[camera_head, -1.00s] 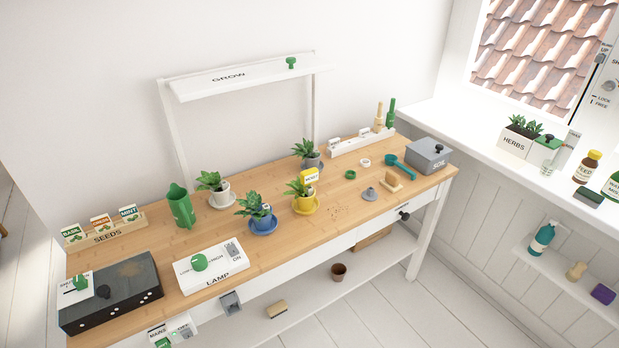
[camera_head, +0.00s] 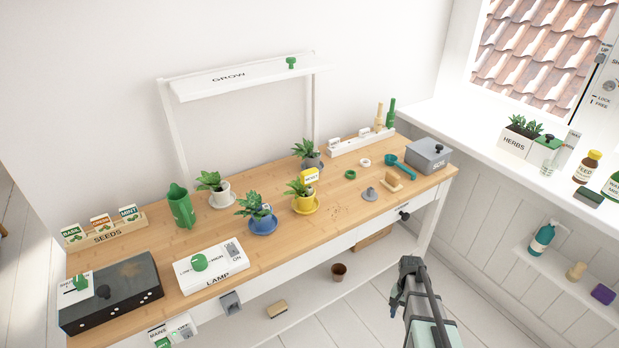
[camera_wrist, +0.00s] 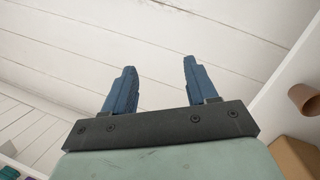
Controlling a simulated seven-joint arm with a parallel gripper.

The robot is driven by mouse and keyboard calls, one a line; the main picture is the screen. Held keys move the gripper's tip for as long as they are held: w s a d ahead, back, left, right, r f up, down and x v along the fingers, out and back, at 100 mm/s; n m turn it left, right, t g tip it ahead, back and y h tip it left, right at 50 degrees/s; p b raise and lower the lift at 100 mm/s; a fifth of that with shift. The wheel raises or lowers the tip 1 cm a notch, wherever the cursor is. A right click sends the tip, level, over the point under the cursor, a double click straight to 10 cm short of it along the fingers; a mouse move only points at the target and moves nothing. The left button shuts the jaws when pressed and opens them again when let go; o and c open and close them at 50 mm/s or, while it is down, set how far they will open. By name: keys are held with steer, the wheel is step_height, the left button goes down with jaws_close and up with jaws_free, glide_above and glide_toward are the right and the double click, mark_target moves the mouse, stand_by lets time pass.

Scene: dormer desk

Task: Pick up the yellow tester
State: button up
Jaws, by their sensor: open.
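The yellow tester (camera_head: 311,175) has a pale label on its face and stands upright at the plant in the yellow pot (camera_head: 305,204), near the middle of the desk. Its lower part is hidden by the leaves and pot. My gripper (camera_head: 394,306) is in front of the desk, low and to the right, well apart from the tester. In the wrist view its two blue fingers (camera_wrist: 158,70) are spread with nothing between them, over white floorboards. The tester does not show in the wrist view.
A blue pot (camera_head: 263,221) stands left of the yellow pot, and a plant in a grey pot (camera_head: 312,160) behind it. The grow shelf (camera_head: 245,80) overhangs the back. A grey soil box (camera_head: 428,157) and scoop (camera_head: 397,164) are at right. A brown pot (camera_head: 339,271) sits below the desktop.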

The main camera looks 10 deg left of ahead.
steer(key=w+a+r+m+t, duration=0.1)
steer(key=w+r+m+t, duration=0.3)
steer(key=w+r, duration=2.35)
step_height(320, 180, up, 24)
steer(key=m+g, duration=0.1)
steer(key=m, duration=0.1)
glide_above(309, 170)
steer(key=shift+y, duration=0.4)
step_height(309, 170, down, 13)
steer(key=shift+d+f, duration=0.1)
steer(key=shift+f, duration=0.1)
steer(key=shift+c, duration=0.3)
